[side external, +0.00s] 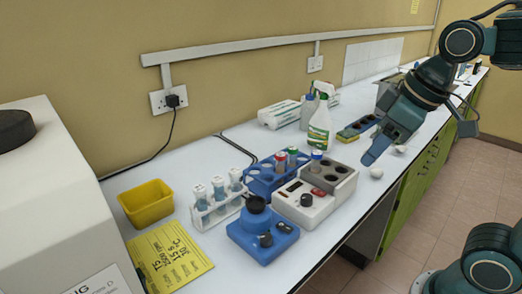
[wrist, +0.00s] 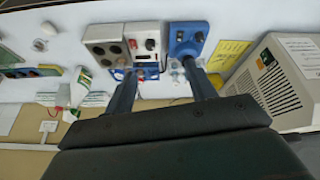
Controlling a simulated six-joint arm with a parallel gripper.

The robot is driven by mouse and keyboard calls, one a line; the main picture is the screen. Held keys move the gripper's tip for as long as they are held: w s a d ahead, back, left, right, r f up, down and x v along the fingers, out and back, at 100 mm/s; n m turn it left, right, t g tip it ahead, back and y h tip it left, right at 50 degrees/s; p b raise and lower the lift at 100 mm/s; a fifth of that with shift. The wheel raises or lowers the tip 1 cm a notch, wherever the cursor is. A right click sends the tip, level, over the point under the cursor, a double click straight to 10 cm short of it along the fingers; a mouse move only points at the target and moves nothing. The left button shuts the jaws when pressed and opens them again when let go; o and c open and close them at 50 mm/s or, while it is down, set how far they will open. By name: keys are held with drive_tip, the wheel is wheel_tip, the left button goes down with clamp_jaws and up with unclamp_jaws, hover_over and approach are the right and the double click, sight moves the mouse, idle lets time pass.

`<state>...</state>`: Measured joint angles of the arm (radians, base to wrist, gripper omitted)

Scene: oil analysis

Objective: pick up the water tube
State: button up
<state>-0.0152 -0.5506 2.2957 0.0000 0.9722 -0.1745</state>
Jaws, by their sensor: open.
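A white rack (side external: 217,208) holds several upright tubes with pale blue contents (side external: 219,187) in the side view. A blue rack (side external: 262,182) behind the heater block holds tubes with red (side external: 280,161), green (side external: 292,156) and blue (side external: 316,156) caps. No readable label shows which tube is the water tube. My gripper (wrist: 160,72) is open and empty in the wrist view, its fingers spread apart. In the side view it is raised near the bench's front edge, right of and away from the racks. Its fingers partly hide the racks in the wrist view.
A grey-and-white heater block (side external: 318,197) and a blue mixer (side external: 262,236) stand in front of the racks. A yellow bin (side external: 146,203), yellow sign (side external: 170,258) and large white machine (side external: 50,205) are left. A spray bottle (side external: 320,128) stands behind. A small white object (side external: 376,172) lies near the edge.

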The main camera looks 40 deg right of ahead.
drive_tip(key=w+a+r+n+g, duration=0.1)
drive_tip(key=w+r+n, duration=0.25)
drive_tip(key=w, duration=0.65)
drive_tip(key=n+g, duration=0.4)
drive_tip(key=n, duration=0.6)
hover_over(234, 170)
wheel_tip(234, 170, down, 11)
drive_tip(key=shift+w+d, duration=0.15)
drive_tip(key=shift+d, duration=0.05)
drive_tip(key=shift+f, duration=4.2)
drive_tip(key=shift+f, duration=0.1)
drive_tip(key=shift+a+f, duration=0.15)
drive_tip(key=shift+f, duration=2.35)
